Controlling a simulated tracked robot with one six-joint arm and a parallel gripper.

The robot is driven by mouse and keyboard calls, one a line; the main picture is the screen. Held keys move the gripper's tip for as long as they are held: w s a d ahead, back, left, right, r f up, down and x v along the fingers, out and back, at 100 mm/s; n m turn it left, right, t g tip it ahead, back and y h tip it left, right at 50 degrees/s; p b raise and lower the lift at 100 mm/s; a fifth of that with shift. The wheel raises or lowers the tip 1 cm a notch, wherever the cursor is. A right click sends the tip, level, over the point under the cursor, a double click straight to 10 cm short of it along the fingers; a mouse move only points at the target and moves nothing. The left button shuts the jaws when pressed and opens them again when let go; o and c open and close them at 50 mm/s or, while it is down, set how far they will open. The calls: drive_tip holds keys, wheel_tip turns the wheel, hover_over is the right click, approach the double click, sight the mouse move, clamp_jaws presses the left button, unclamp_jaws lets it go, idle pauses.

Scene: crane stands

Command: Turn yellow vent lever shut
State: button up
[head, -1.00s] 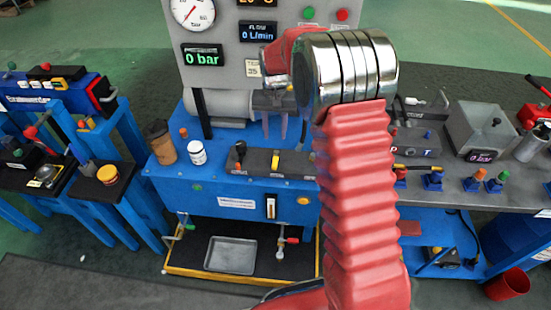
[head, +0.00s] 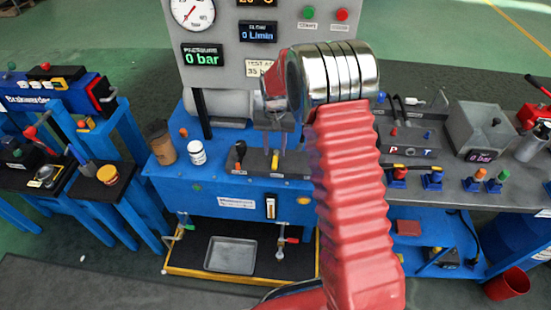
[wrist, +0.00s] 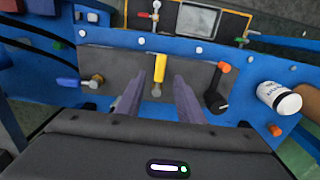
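The yellow vent lever (wrist: 160,68) stands on a dark panel on the blue bench, in the upper middle of the wrist view. It also shows in the head view (head: 275,161), just below my gripper. My gripper (wrist: 160,78) is open, with one finger on each side of the yellow lever in the picture. Gaps show between the lever and both fingers, and nothing is held. In the head view my gripper (head: 271,148) points down over the panel. Its exact height above the lever is hard to tell.
A black lever with an orange tip (wrist: 217,87) stands right of the fingers in the wrist view. A blue-handled valve (wrist: 80,82) is to the left. A white bottle (wrist: 279,98) stands further right. The gauge panel (head: 225,75) rises behind.

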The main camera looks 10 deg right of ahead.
sight(275, 161)
wheel_tip(275, 161, down, 6)
drive_tip(key=shift+r, duration=0.1)
drive_tip(key=shift+c, duration=0.6)
clamp_jaws()
drive_tip(key=shift+d, duration=0.2)
drive_tip(key=shift+a, duration=0.15)
